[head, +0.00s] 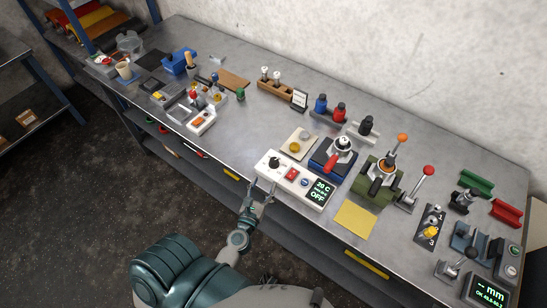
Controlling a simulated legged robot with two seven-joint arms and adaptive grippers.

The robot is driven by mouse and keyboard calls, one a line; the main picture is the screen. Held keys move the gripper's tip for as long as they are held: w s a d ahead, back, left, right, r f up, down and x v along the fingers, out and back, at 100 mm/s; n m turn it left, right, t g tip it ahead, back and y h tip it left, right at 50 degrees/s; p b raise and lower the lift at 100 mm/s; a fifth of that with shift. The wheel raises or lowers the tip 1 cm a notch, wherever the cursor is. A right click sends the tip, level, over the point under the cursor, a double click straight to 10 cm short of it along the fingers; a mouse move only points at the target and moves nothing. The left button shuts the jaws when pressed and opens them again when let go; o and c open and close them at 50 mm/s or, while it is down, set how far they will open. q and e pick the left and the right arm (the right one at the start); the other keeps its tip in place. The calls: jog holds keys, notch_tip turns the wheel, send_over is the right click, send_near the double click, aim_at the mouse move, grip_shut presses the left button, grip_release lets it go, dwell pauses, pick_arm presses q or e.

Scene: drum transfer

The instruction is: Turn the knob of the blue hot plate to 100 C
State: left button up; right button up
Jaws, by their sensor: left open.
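A white control box (293,178) stands at the front edge of the bench. On its top are a black knob (274,162), a red switch (291,174), a small round dial and a dark display (321,191) that reads about 20 C and OFF. A blue-based device (325,165) with a dark, white and red top stands just behind it; I cannot tell if the two are joined. My left gripper (262,191) is open and empty at the bench's front edge, just in front of the box's left end and apart from the knob. My right gripper is not in view.
A green-based device with an orange-ended lever (402,138) and a red-ended lever (429,170) stand to the right. A yellow sheet (355,218) lies in front of them. Bare bench top (237,139) lies left of the box, then several small tools.

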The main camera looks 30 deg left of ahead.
aim_at(272, 164)
pick_arm(q)
jog(key=w, duration=0.3)
jog(key=w+a+p, duration=0.1)
jog(key=w, duration=0.2)
jog(key=w+a+p, duration=0.1)
jog(key=w, duration=0.3)
jog(key=shift+w+a+f, duration=0.1)
jog(key=shift+w+a, duration=0.15)
jog(key=shift+w, duration=0.3)
jog(key=c, duration=0.4)
grip_shut()
